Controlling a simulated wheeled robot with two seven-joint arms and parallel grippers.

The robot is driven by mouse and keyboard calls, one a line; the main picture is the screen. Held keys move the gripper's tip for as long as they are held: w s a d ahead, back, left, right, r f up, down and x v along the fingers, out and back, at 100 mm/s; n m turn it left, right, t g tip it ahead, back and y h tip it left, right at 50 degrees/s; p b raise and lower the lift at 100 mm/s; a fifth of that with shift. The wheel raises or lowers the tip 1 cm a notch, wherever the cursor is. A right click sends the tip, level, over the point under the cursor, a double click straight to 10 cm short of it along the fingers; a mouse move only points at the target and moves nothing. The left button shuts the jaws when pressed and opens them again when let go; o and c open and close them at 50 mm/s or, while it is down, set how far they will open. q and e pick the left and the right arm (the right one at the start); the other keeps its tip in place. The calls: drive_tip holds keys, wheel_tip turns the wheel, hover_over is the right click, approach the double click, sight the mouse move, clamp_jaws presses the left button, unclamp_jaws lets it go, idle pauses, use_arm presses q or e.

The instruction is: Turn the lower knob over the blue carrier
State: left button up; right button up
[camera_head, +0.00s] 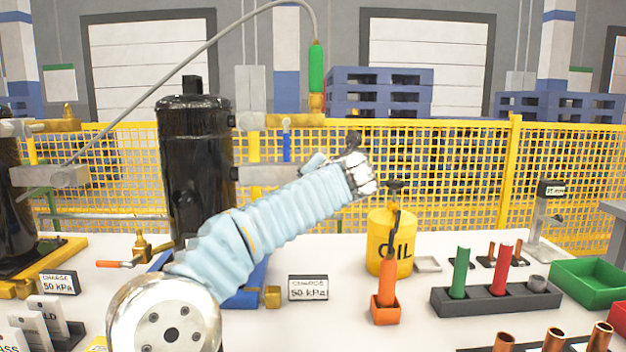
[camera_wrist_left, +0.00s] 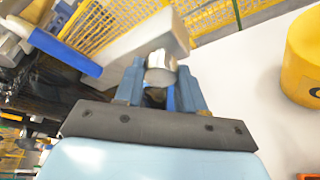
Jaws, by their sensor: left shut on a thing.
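The blue carrier (camera_head: 247,297) sits on the white table under a black compressor (camera_head: 193,165). A grey bar (camera_head: 275,174) sticks out to the right from the compressor, above the carrier; the bar (camera_wrist_left: 125,48) also shows in the left wrist view. A short silver knob (camera_wrist_left: 160,68) is at the bar's end; my arm hides it in the head view. My left gripper (camera_wrist_left: 159,80) is shut on this knob, one blue finger on each side. In the head view my left arm hides the fingertips. My right gripper is not in view.
A brass fitting with a blue lever (camera_head: 287,140) is above the bar. A yellow oil can (camera_head: 377,240) and an orange-handled tool (camera_head: 386,290) stand right of the carrier. A sign reading 50 kPa (camera_head: 308,288) stands in front. A yellow mesh fence (camera_head: 450,180) runs behind.

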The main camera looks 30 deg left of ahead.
use_arm(q)
drive_tip(key=shift+f, duration=0.15)
idle(0.3)
drive_tip(key=o, duration=1)
drive_tip(key=shift+o, duration=0.2)
drive_tip(key=v, duration=1.4)
drive_tip(key=shift+b, duration=0.45)
drive_tip(key=shift+a, duration=0.15)
